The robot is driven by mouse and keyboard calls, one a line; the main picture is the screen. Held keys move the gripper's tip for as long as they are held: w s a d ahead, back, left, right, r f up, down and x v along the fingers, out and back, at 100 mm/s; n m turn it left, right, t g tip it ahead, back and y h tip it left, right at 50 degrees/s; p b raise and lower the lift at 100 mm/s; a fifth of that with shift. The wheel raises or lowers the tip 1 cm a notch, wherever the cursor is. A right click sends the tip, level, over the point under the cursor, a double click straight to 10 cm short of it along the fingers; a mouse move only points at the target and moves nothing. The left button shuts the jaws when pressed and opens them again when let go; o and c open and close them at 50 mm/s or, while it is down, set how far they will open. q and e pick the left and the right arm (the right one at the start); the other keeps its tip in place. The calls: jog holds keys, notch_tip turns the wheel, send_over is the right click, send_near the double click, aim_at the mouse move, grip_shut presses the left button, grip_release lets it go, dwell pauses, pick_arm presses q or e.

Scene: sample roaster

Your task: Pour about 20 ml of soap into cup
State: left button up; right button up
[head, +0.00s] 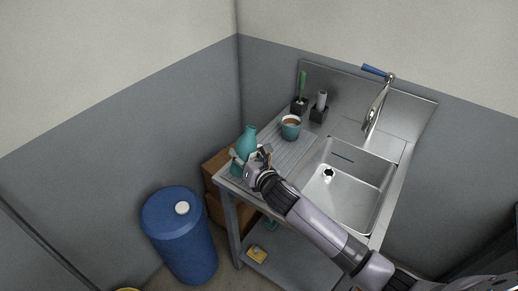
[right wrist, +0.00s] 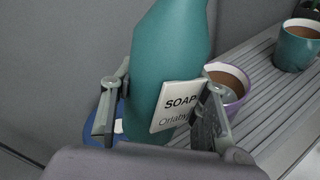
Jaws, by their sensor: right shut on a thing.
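The teal soap bottle (head: 247,138) is at the left front corner of the sink's drainboard in the head view. In the right wrist view the bottle (right wrist: 168,60) carries a white label reading "SOAP". My right gripper (head: 251,160) is shut on it, one finger on each side. Whether its base touches the board is hidden. A teal cup (head: 291,128) with a pale rim and brown contents stands on the drainboard. In the right wrist view a purple-rimmed cup (right wrist: 234,82) with brown contents stands just behind the bottle, partly covered by a finger. My left gripper is not in view.
The metal sink basin (head: 345,192) and tap (head: 376,105) are right of the drainboard (head: 280,158). A blue barrel (head: 180,235) stands at the front left. Grey walls close the corner.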

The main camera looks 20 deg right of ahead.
jog(key=shift+w+d+r+m+g+p, duration=0.15)
jog(key=shift+r+m+g+p, duration=0.15)
jog(key=shift+r+p, duration=0.35)
jog(key=shift+d+m+p, duration=0.1)
jog(key=shift+m+p, duration=0.3)
jog(key=shift+p, duration=0.1)
jog(key=shift+f+g, duration=0.2)
jog(key=shift+g, duration=0.1)
jog(key=shift+a+f+m+g+y, duration=0.2)
jog(key=shift+a+m+g+y, duration=0.1)
jog(key=shift+m+y, duration=0.15)
jog(key=shift+s+a+f+m+g+y+p, duration=0.15)
jog(key=shift+s+a+m+g+y+p, duration=0.15)
jog(key=shift+m, duration=0.25)
jog(key=shift+s+a+f+m+g+y+p, duration=0.15)
jog(key=shift+m+g+y, duration=0.1)
jog(key=shift+m+g, duration=0.2)
dwell(2.7)
jog(key=shift+s+f+m+g+y+b, duration=0.1)
jog(key=shift+f+m+g+y+b, duration=0.4)
jog(key=shift+f, duration=0.3)
dwell(1.6)
